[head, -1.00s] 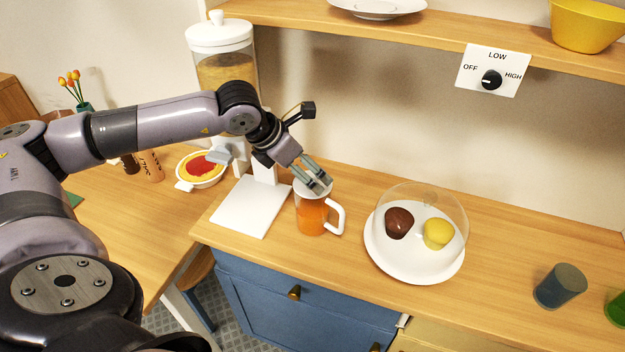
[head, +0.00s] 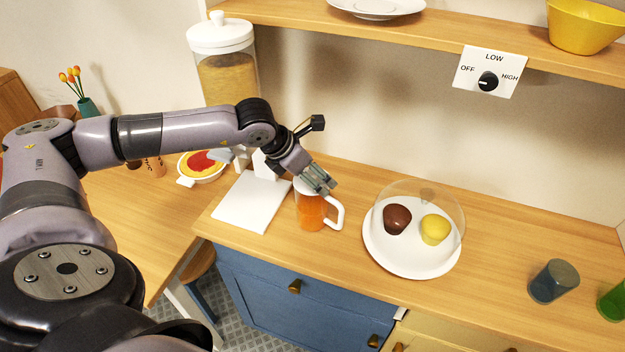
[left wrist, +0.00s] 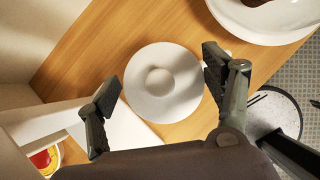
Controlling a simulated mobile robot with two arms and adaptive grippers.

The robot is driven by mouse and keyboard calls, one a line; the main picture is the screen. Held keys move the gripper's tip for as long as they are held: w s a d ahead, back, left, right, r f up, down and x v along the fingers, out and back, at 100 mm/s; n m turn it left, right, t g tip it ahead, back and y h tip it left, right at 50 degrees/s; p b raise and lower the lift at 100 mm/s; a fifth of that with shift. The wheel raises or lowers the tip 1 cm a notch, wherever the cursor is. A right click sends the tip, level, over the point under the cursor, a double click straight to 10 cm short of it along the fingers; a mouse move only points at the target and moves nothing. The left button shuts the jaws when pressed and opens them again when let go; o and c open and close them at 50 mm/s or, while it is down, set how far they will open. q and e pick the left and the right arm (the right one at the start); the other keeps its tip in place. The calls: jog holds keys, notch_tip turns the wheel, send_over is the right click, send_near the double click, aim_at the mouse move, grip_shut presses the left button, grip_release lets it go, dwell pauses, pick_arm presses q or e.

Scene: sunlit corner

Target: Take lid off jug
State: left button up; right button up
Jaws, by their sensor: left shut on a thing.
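The jug (head: 311,213) is clear with orange liquid and a white handle on its right. It stands upright on the wooden counter. Its round white lid (left wrist: 178,104) with a central knob (left wrist: 160,81) shows in the left wrist view, seen from above. My left gripper (head: 320,184) is at the top of the jug in the head view. In the left wrist view its two fingers (left wrist: 161,78) are on opposite sides of the lid, shut on it. In the head view the fingers mostly hide the lid. My right gripper is not in view.
A white stand (head: 252,203) is close left of the jug, below a grain dispenser (head: 228,75). A domed white plate (head: 412,262) with brown and yellow items is to the right. A shelf (head: 420,45) runs above. Counter farther right is clear up to a blue-grey cup (head: 553,281).

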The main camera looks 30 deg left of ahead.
pick_arm(q)
jog(key=c, duration=0.3)
jog(key=shift+r, duration=0.15)
jog(key=shift+r, duration=0.6)
notch_tip(320, 180, up, 18)
jog(key=b, duration=0.3)
jog(key=shift+r, duration=0.25)
